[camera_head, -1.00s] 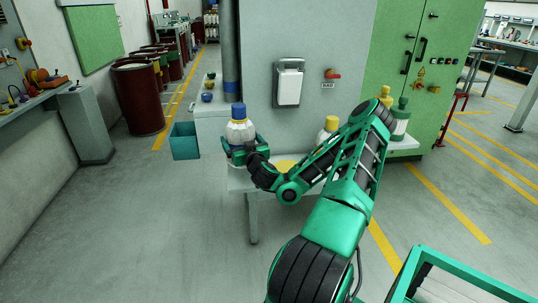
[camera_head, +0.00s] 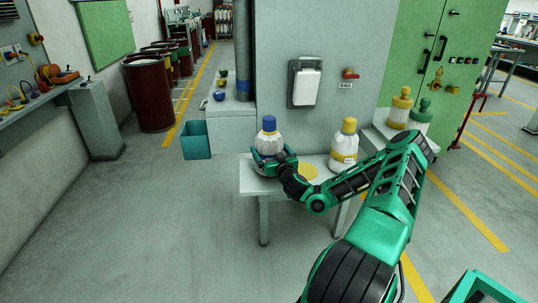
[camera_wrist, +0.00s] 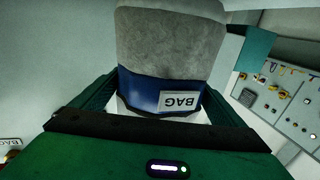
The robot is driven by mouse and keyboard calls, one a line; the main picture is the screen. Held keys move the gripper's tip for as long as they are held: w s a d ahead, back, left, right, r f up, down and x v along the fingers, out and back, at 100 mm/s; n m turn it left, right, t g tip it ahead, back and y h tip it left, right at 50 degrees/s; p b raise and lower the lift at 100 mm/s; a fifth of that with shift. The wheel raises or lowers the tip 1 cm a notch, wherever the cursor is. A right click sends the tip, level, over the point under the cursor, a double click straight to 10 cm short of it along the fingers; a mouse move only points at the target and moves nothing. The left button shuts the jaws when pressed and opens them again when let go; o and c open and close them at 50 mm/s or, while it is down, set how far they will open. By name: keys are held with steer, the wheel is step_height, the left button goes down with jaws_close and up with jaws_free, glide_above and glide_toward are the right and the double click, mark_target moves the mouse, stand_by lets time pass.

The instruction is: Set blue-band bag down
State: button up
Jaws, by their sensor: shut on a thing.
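The blue-band bag (camera_head: 269,139) is a pale, bottle-like thing with a blue top in the head view. It stands upright at the left end of a small white table (camera_head: 330,176). In the wrist view the bag (camera_wrist: 172,45) shows a grey body, a blue band and an upside-down BAG label. My gripper (camera_head: 266,162) is shut on it, with a finger on each side. The gripper hides the bag's lower part, so I cannot tell whether it touches the table. A yellow round mark (camera_head: 308,171) lies on the tabletop, right of the bag.
A white bottle with a yellow cap (camera_head: 344,148) stands at the table's right. Yellow (camera_head: 400,108) and green (camera_head: 420,115) containers stand further right by the green cabinet (camera_head: 440,55). A teal bin (camera_head: 196,141) is on the floor at left. The floor in front is clear.

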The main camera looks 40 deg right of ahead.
steer(key=shift+f, duration=0.75)
steer(key=shift+f, duration=0.1)
steer(key=o, duration=1.1)
